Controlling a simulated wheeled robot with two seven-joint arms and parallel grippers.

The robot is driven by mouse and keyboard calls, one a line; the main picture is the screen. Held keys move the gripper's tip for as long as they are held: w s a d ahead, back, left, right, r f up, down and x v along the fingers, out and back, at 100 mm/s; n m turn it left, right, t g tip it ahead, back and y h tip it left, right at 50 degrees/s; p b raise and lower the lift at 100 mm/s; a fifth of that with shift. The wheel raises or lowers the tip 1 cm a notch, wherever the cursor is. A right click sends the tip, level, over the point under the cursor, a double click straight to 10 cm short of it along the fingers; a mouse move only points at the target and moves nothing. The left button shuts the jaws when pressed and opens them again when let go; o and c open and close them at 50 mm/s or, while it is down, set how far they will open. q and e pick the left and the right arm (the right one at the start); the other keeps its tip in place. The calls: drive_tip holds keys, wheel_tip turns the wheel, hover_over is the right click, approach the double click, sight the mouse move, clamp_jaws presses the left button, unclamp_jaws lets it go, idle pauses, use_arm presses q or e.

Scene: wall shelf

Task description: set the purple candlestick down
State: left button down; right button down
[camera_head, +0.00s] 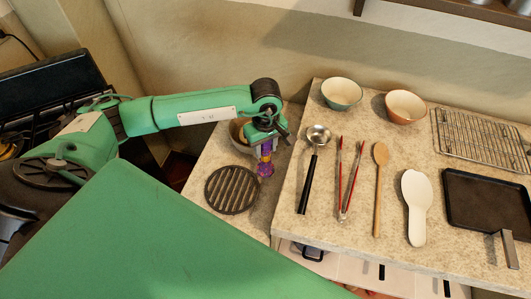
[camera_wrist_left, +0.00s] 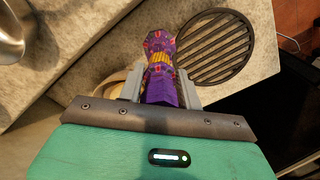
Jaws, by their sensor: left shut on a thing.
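The purple candlestick (camera_head: 265,168) has orange and pink markings. My left gripper (camera_head: 264,150) is shut on it from above, over the narrow left counter. The candlestick also shows in the left wrist view (camera_wrist_left: 160,62), between the two fingers, with its far end pointing away from the palm. I cannot tell whether its lower end touches the counter. The round black slatted trivet (camera_head: 231,190) lies just left of and in front of it; it also shows in the left wrist view (camera_wrist_left: 214,47). My right gripper is not in view.
A pale bowl (camera_head: 237,131) stands behind the gripper, partly hidden. A stone countertop (camera_head: 292,222) on the right holds a ladle (camera_head: 312,165), red tongs (camera_head: 349,180), a wooden spoon (camera_head: 378,185), a white spoon rest (camera_head: 416,206), a green bowl (camera_head: 342,93) and an orange bowl (camera_head: 405,106).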

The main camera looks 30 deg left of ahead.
sight(266, 156)
use_arm(q)
drive_tip(key=shift+f+p, duration=0.4)
drive_tip(key=shift+f, duration=1.7)
drive_tip(key=shift+f, duration=0.15)
drive_tip(key=c, duration=0.9)
unclamp_jaws()
drive_tip(key=shift+c, duration=0.2)
